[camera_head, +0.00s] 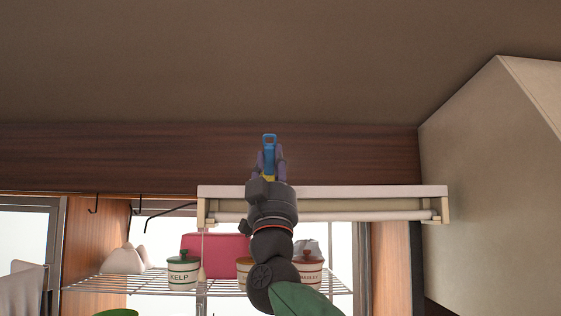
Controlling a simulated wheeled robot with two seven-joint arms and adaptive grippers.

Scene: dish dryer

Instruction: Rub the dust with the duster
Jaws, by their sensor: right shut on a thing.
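My right gripper (268,160) is raised at the picture's middle, in front of the dark wood beam. Its two fingers are shut on a blue handle with a hole at its upper end, which looks like the duster (269,145). A bit of yellow shows low between the fingers. The rest of the duster is hidden or cannot be made out. I cannot make out any dust. My left gripper is not in view.
A white blind casing (400,192) runs behind my right arm. A wire shelf (215,288) holds a kelp jar (183,273), a barley jar (309,271) and a red box (200,244). A pale cabinet (500,190) stands right. The ceiling (250,60) is bare.

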